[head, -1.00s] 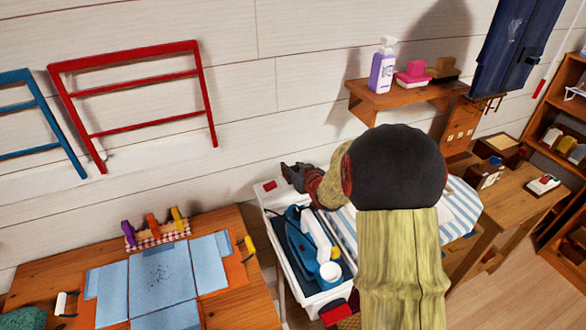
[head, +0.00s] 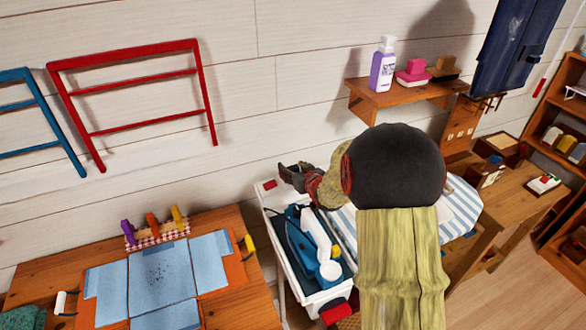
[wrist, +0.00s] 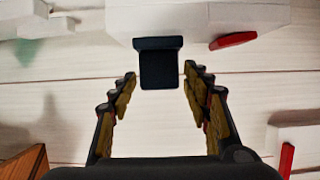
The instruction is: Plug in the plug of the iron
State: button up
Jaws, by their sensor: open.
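The blue and white iron (head: 303,240) lies in a white tray (head: 283,268) at the left end of the striped ironing board (head: 452,212). My gripper (head: 288,172) is beyond the tray's far left corner, close to the wall. In the wrist view my gripper (wrist: 158,82) is open with its fingers apart. A dark navy block (wrist: 159,66) shows in the gap between the fingertips, with room on both sides. It may be the plug, but I cannot tell for sure. The iron's cord cannot be clearly traced, and my arm hides part of the board.
A red piece (head: 268,185) sits on the tray's corner. A wooden shelf (head: 405,98) with a purple bottle (head: 382,66) is on the wall to the right. A wooden table (head: 225,298) with blue cloth stands at the left. The wall above the tray is clear.

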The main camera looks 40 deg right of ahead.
jog(key=shift+o, duration=0.3)
jog(key=v, duration=1.2)
jog(key=s+a+r+g, duration=0.3)
jog(key=s+a+r, duration=0.2)
jog(key=a+r, duration=0.4)
jog(key=s+a+n+g+y, duration=0.3)
jog(key=s+a+g, duration=0.1)
jog(key=s+a, duration=1.2)
jog(key=shift+a, duration=1.05)
jog(key=shift+d, duration=0.1)
